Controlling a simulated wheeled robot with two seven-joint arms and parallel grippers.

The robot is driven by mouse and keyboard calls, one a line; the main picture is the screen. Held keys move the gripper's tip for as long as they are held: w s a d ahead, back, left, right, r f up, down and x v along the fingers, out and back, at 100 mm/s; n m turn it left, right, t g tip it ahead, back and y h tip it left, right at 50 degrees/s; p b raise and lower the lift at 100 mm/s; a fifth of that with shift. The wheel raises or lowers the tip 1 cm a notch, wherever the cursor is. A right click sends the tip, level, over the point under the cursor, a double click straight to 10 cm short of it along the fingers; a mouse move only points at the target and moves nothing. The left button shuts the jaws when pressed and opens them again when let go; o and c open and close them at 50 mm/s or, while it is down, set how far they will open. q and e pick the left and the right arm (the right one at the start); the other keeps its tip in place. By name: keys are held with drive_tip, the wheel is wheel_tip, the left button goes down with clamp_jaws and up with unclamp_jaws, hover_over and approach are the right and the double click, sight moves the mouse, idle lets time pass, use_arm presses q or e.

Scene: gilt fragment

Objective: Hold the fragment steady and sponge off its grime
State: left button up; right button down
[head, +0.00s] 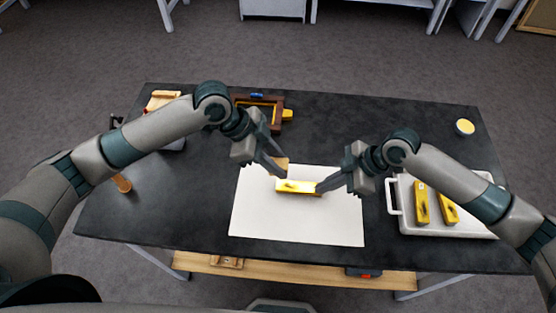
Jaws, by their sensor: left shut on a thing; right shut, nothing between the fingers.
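The gilt fragment (298,190), a short golden bar with a bright shine and a small darker patch toward its left part, lies on a white sheet (270,222) on the dark table. My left gripper (280,168) is shut on a small tan block, which looks like the sponge (281,161), just above and behind the fragment's left half. Whether the sponge touches the fragment cannot be told. My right gripper (319,188) is shut and empty, its tips at the fragment's right end, seemingly against it.
A white tray (405,215) at the right holds two yellow pieces (421,203). A dark wooden frame (275,126) lies behind the sheet. A round yellow-topped pot (465,127) stands at the back right. A small brown bottle (122,183) stands at the left. The sheet's front is clear.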

use_arm(q)
wheel_tip(320, 180, down, 7)
drive_tip(key=shift+f, duration=0.15)
use_arm(e)
drive_tip(key=shift+s+d+f, duration=0.1)
drive_tip(key=shift+f, duration=0.15)
use_arm(q)
drive_tip(key=shift+d+f, duration=0.2)
drive_tip(key=shift+d, duration=1.65)
drive_tip(key=shift+c, duration=0.4)
drive_tip(key=shift+a, duration=1.75)
drive_tip(key=shift+d, duration=2.05)
drive_tip(key=shift+a, duration=2.3)
wheel_tip(320, 180, up, 2)
drive_tip(key=shift+d+r, duration=0.15)
drive_tip(key=shift+r, duration=2.9)
use_arm(e)
drive_tip(key=shift+r, duration=0.15)
